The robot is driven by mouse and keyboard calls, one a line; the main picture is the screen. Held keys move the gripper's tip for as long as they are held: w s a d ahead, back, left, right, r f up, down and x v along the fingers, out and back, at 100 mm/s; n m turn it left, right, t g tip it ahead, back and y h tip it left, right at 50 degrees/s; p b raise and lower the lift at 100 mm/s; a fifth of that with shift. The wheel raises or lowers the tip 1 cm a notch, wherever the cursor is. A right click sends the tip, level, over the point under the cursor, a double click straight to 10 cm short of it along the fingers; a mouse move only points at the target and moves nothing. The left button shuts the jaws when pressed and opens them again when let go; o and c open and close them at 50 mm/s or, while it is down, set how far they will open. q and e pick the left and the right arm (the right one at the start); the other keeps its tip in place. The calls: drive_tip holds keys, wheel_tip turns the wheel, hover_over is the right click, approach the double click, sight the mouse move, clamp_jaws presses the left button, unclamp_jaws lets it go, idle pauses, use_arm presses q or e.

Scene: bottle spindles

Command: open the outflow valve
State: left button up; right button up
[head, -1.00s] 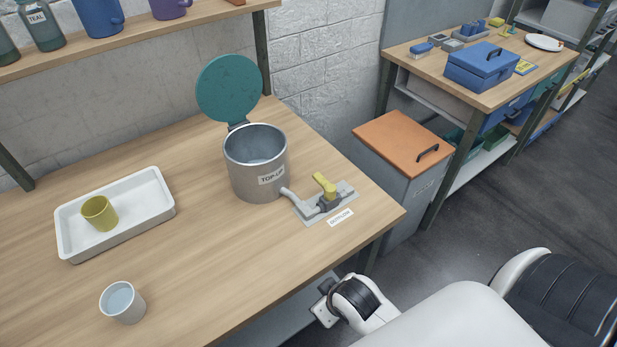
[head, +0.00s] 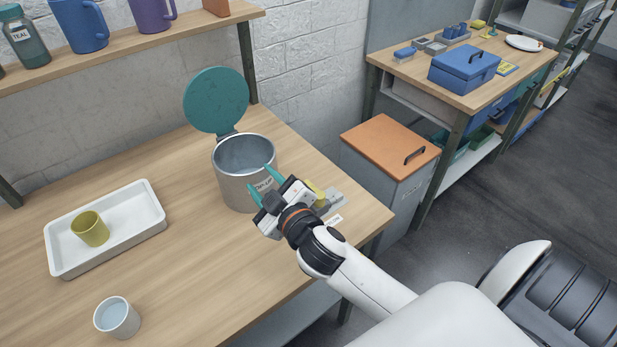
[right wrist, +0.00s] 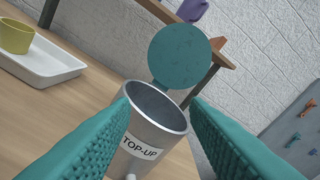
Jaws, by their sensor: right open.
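The outflow valve's yellow handle (head: 316,191) shows in the head view at the right of the metal pot, on a grey plate (head: 332,198). My right gripper (head: 260,177) partly hides the valve and its pipe. The metal pot (head: 233,187), labelled TOP-UP, stands on the bench with its teal lid (head: 216,100) open. The right gripper's teal fingers are open and empty, in front of the pot. In the right wrist view the pot (right wrist: 150,140) appears between the spread fingers. The valve handle does not show there. My left gripper is not in view.
A white tray (head: 152,232) with a yellow cup (head: 90,229) lies at the left of the bench. A pale cup (head: 117,318) stands near the front. A bin with an orange lid (head: 388,145) stands beyond the bench's right end.

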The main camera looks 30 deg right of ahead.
drive_tip(key=w+a+r+n+t+y, duration=0.1)
drive_tip(key=w+a+r+n+y, duration=0.2)
drive_tip(key=a+r+n+y, duration=0.9)
drive_tip(key=n+g+h, duration=1.2)
drive_tip(key=n+g, duration=0.6)
hover_over(308, 184)
wheel_tip(308, 184, down, 10)
wheel_tip(308, 184, down, 12)
drive_tip(key=p, duration=0.3)
drive_tip(key=shift+p, duration=0.3)
